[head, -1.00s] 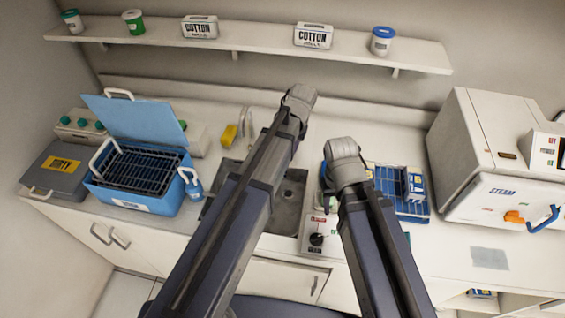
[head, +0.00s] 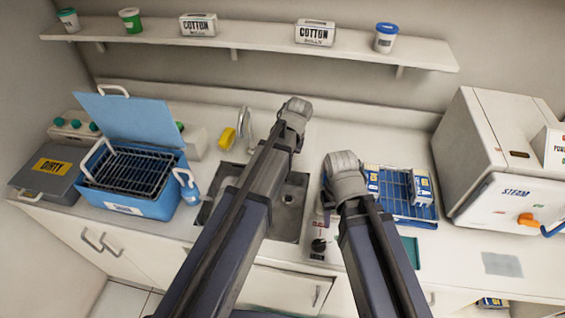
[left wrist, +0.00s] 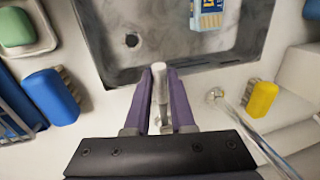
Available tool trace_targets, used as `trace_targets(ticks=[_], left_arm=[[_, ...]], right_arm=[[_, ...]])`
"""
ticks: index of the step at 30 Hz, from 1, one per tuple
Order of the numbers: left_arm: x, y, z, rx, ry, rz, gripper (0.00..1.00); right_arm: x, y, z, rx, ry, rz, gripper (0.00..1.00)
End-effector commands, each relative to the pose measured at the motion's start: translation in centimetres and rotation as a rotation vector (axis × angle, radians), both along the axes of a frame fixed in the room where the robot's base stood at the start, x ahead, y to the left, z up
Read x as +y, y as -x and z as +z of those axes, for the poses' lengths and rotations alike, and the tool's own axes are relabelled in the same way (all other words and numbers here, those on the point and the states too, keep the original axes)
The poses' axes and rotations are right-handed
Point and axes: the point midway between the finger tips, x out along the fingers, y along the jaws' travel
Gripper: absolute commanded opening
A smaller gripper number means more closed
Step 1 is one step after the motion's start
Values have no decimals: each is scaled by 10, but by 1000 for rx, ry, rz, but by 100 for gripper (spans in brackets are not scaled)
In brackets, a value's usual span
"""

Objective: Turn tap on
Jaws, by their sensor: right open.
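In the left wrist view, the two purple fingers of my left gripper (left wrist: 163,80) stand either side of a pale upright tap lever (left wrist: 160,90), with narrow gaps visible. A silver tap spout (left wrist: 243,118) runs to the right of the gripper; its curved pipe also shows in the head view (head: 246,122), behind the sink. The lever is hidden behind my left arm in the head view, as are the left fingers. My right gripper (head: 328,196) is open, right of the sink, mostly covered by its own wrist; I see nothing held in it.
The sink (head: 290,200) lies in front of the tap. A yellow brush (left wrist: 262,99) is beside the spout, and a blue brush (left wrist: 52,96) is on the other side. A blue rack (head: 400,205), steam machine (head: 510,200) and blue tub (head: 155,205) stand on the counter.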

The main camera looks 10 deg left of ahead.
Motion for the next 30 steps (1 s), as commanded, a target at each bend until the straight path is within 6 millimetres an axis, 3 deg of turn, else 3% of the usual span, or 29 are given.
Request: trace_targets(ticks=[6,30], left_arm=[[0,0,0,0,0,0,0],[0,0,0,0,0,0,0]], right_arm=[[0,0,0,0,0,0,50],[0,0,0,0,0,0,50]])
